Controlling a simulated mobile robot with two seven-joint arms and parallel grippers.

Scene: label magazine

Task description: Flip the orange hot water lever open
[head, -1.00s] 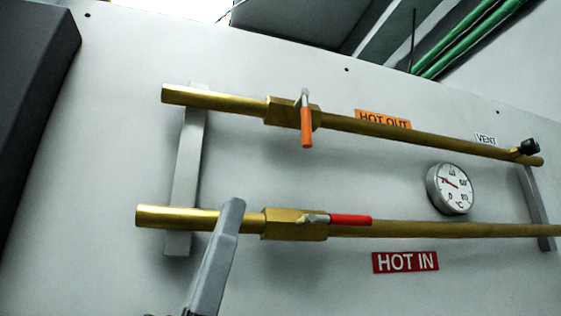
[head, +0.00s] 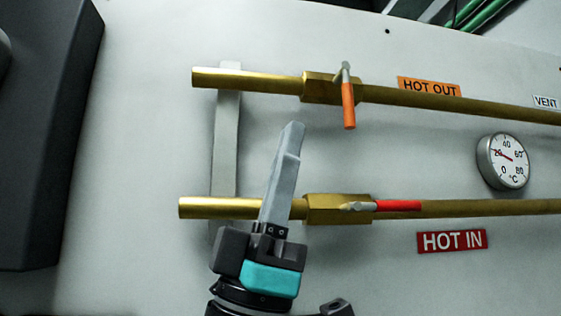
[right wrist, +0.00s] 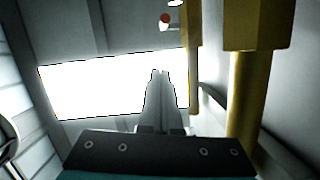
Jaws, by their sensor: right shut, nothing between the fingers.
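The orange lever (head: 348,105) hangs straight down from the brass valve on the upper pipe (head: 440,99), across the pipe's line, left of the orange HOT OUT label (head: 429,86). My right gripper (head: 292,128) is shut and empty. Its fingers point up past the lower pipe, with their tips between the two pipes, left of and below the orange lever, and apart from it in the picture. In the right wrist view the shut fingers (right wrist: 160,75) show from behind. A small reddish lever end (right wrist: 165,18) shows beyond them; I cannot tell which lever it is. My left gripper is not in view.
The red lever (head: 398,205) lies along the lower pipe (head: 480,208), just right of my right gripper, above the HOT IN label (head: 452,241). A round gauge (head: 503,161) sits between the pipes at right. The panel between the pipes is otherwise clear.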

